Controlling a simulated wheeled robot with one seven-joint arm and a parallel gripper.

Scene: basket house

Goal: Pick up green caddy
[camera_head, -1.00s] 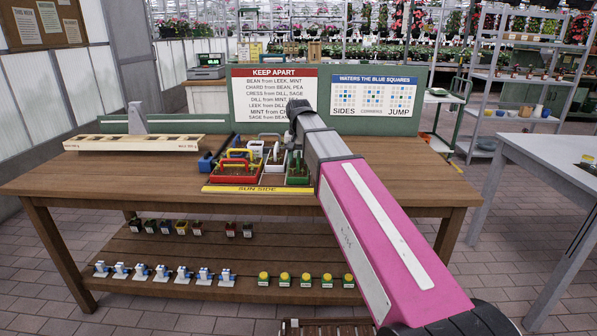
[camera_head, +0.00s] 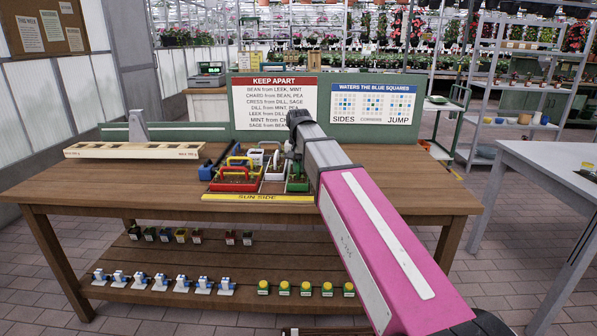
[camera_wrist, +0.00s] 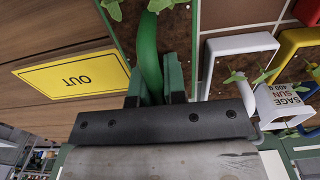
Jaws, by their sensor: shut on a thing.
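The green caddy (camera_wrist: 180,40) shows in the wrist view as a dark green box with brown soil and small seedlings. Its thick green handle (camera_wrist: 149,55) passes between the two green fingers of my gripper (camera_wrist: 160,86). My gripper is shut on this handle. In the head view the green caddy (camera_head: 297,186) stands at the right end of the group of caddies on the wooden bench, partly hidden by my arm. I cannot tell whether its base is lifted.
A white caddy with a label (camera_wrist: 284,103) stands close beside it, with yellow and red handles farther right. A red caddy (camera_head: 236,186) and a blue one (camera_head: 207,170) stand to the left. A yellow OUT card (camera_wrist: 72,74) is near.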

